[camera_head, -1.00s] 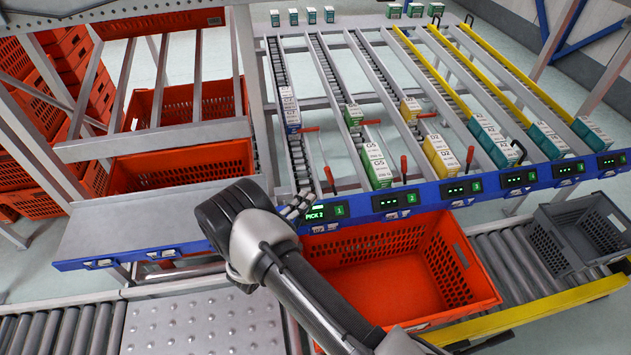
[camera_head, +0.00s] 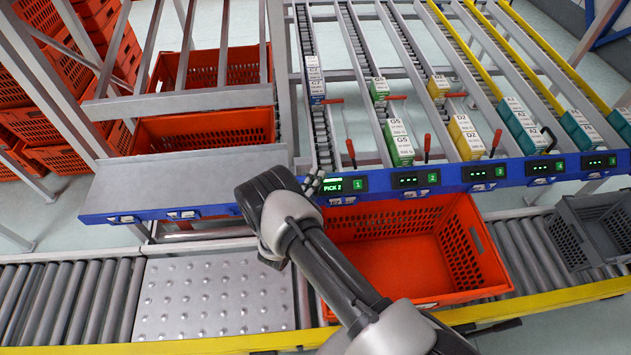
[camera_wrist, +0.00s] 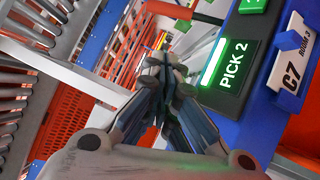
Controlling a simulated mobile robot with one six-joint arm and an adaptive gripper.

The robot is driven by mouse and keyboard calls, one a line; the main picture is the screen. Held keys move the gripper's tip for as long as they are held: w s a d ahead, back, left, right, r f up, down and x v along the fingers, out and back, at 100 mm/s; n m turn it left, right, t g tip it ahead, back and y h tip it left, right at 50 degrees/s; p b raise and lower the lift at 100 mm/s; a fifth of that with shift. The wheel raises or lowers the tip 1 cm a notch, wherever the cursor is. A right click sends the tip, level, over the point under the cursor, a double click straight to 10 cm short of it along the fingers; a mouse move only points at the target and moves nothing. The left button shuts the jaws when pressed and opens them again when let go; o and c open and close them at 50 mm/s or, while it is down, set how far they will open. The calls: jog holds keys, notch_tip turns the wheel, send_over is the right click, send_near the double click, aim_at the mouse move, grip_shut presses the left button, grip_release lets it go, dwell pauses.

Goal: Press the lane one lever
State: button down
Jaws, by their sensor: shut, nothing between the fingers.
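The lane one display (camera_head: 345,186) glows green with "PICK 2" and a 1 beside it. Lane one (camera_head: 323,135) is the leftmost roller lane, with white-and-blue boxes (camera_head: 314,80) partway up. A red-handled lever (camera_head: 350,149) stands at its front right, and another red handle (camera_head: 331,100) lies crosswise higher up. My gripper (camera_head: 315,182) is shut and empty at the front end of lane one, just left of the display. In the wrist view, my closed fingers (camera_wrist: 165,62) are beside the lit display (camera_wrist: 232,66). Contact with a lever cannot be told.
An orange tote (camera_head: 400,295) sits on the conveyor below the blue rail (camera_head: 450,178). A grey crate (camera_head: 595,228) is at the right. Other lanes hold green boxes (camera_head: 399,143), yellow boxes (camera_head: 465,137) and teal boxes (camera_head: 522,126). A bare metal shelf (camera_head: 185,182) is at the left.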

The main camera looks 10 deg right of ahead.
jog(key=b+x, duration=0.1)
jog(key=x, duration=0.5)
jog(key=shift+d+f, duration=0.1)
jog(key=d, duration=0.2)
jog(key=d+r, duration=0.1)
jog(key=shift+w+d+r, duration=0.1)
jog(key=shift+w+d, duration=0.3)
jog(key=shift+a+r, duration=0.1)
jog(key=shift+a, duration=0.05)
